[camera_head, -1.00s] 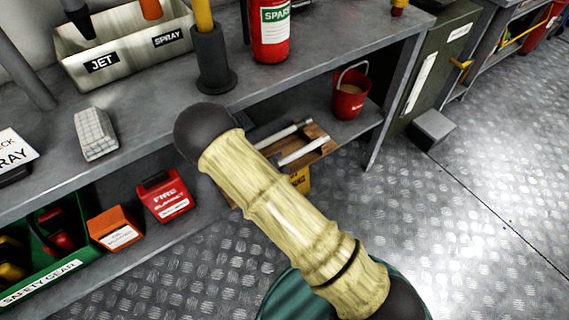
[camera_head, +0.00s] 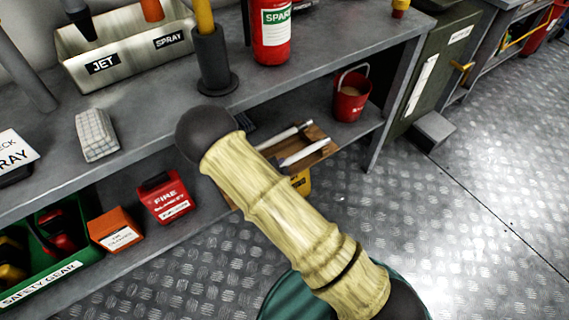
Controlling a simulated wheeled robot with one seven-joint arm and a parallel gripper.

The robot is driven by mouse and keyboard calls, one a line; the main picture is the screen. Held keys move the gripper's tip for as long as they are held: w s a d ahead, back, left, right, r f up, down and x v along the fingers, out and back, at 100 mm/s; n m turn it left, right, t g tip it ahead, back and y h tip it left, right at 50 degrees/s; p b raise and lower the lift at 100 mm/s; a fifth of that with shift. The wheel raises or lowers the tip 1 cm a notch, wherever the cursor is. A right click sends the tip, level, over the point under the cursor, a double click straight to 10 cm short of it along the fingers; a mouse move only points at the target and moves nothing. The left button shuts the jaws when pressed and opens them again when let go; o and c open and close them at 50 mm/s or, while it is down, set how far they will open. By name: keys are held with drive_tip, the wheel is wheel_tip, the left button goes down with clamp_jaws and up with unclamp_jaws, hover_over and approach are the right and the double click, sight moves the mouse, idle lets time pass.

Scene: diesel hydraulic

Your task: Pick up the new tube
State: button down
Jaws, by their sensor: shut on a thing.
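Two pale tubes, a far tube (camera_head: 285,135) and a near tube (camera_head: 304,153), lie side by side in a brown wooden tray (camera_head: 318,133) on the lower shelf. Their left parts are close to or behind my yellow arm. I cannot tell which of them is the new one. My arm crosses the middle of the view, in front of the tray's left side. My gripper is hidden behind the arm, so its jaws and what they hold do not show.
A red bucket (camera_head: 351,96) stands right of the tray. The bench top (camera_head: 160,150) overhangs the shelf, with a leg (camera_head: 397,102) at right. A red fire blanket box (camera_head: 165,197) and an orange box (camera_head: 116,230) sit left. The right floor (camera_head: 460,235) is clear.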

wheel_tip(320, 180, up, 10)
drive_tip(key=p, duration=0.3)
drive_tip(key=shift+p, duration=0.35)
idle(0.3)
